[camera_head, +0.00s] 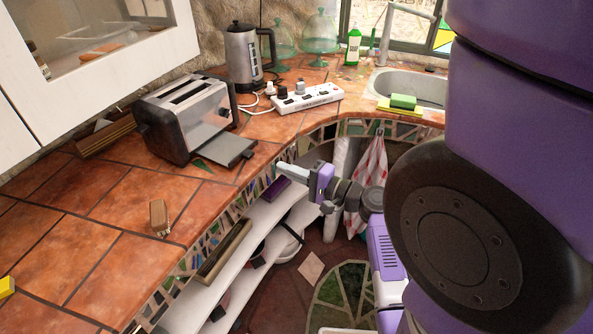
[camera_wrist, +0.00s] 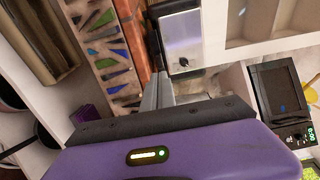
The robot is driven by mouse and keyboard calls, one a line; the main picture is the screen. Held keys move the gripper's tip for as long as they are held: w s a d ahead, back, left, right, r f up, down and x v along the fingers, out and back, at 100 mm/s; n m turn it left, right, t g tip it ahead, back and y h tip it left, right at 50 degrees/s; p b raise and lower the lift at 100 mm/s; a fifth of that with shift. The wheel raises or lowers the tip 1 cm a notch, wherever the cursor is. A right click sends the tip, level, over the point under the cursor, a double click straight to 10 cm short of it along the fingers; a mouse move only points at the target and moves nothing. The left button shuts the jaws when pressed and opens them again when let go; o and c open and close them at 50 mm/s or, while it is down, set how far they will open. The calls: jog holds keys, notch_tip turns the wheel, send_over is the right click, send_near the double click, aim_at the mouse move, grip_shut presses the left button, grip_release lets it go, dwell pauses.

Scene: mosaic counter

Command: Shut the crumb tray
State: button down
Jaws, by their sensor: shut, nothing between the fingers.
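The toaster (camera_head: 186,116) is silver and black and stands on the tiled counter. Its dark crumb tray (camera_head: 228,150) sticks out at the base of its right-hand end, toward the counter edge, so it is open. My gripper (camera_head: 282,167) is shut and empty, just off the counter's curved edge. It is to the right of the tray and apart from it. In the wrist view, my closed fingers (camera_wrist: 157,90) point toward a silver panel with a dark knob, which looks like the toaster (camera_wrist: 181,40). I cannot clearly make out the tray there.
A kettle (camera_head: 248,58) and a white power strip (camera_head: 308,97) stand behind the toaster. A sink (camera_head: 420,88) is at the right. Open shelves (camera_head: 262,222) lie below the mosaic edge.

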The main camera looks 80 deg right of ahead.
aim_at(252, 155)
jog(key=p+x, duration=0.1)
jog(key=x, duration=0.7)
jog(key=shift+w+p, duration=0.1)
jog(key=shift+p, duration=0.2)
jog(key=shift+w+d, duration=0.1)
